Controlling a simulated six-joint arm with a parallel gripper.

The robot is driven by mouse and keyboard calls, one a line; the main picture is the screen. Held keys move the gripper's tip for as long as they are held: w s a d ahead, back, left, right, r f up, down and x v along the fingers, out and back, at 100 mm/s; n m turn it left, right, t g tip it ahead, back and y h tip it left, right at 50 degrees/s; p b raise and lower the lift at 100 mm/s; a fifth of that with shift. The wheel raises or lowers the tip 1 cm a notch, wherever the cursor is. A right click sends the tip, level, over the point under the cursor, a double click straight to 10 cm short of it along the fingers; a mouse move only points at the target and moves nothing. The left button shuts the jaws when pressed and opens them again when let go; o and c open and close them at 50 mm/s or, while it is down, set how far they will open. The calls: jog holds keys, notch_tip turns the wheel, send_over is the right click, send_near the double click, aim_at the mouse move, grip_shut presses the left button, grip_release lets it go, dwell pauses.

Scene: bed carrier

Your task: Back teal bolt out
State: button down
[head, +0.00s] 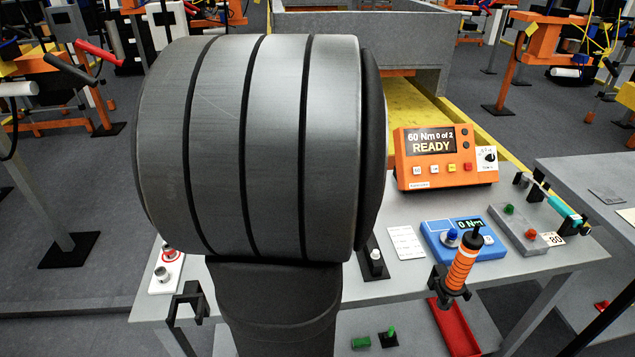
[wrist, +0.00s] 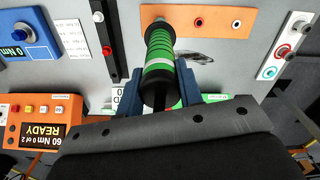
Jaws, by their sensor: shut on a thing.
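In the wrist view, my gripper (wrist: 160,90) is shut on a black tool with green bands (wrist: 159,62), with one blue finger on each side. The tool stands between the fingers, over or in front of an orange strip (wrist: 218,22) with small round fittings. Its far end is hidden, so I cannot tell what it touches. I cannot make out a teal bolt for certain. A white plate (wrist: 283,50) at the right carries red-ringed and teal-ringed round fittings. In the head view, my arm hides my gripper and the held tool.
An orange controller (head: 445,158) reads "60 Nm 0 of 2 READY". A blue meter (head: 465,240) reads 0 Nm. An orange-banded tool (head: 461,265) stands above a red tray (head: 456,330). A grey block (head: 525,228) with a teal-handled tool (head: 563,207) sits at the right.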

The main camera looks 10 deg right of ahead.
jog(key=shift+r, duration=1.5)
dwell(1.9)
jog(key=shift+r, duration=3.45)
jog(key=shift+a, duration=0.1)
